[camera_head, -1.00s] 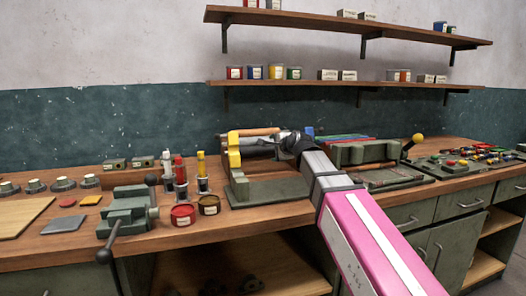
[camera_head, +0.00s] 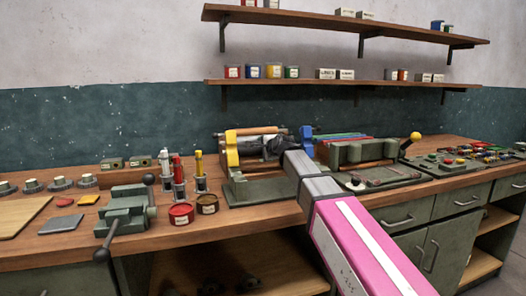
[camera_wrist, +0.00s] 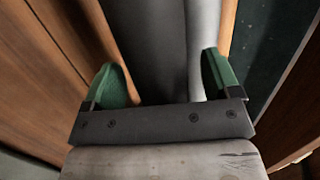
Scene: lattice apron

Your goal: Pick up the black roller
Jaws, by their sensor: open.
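The black roller (camera_wrist: 150,45) shows in the wrist view as a dark, smooth cylinder running away between my fingers, with a paler grey strip along its right side. My gripper (camera_wrist: 160,62) has two green-faced fingers standing apart, one to each side of the roller. I cannot tell whether either finger touches it. In the head view my gripper (camera_head: 266,146) is a small dark shape over the roller press (camera_head: 232,157), which has a yellow end. The arm hides part of the press, and the roller is hard to make out there.
Wooden surfaces flank the gripper in the wrist view. Left of the press on the bench (camera_head: 225,222) stand a red tin (camera_head: 181,214), a brown tin (camera_head: 207,204) and a green vise (camera_head: 127,212). A second green machine (camera_head: 358,153) with a yellow-knobbed lever stands right of the press.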

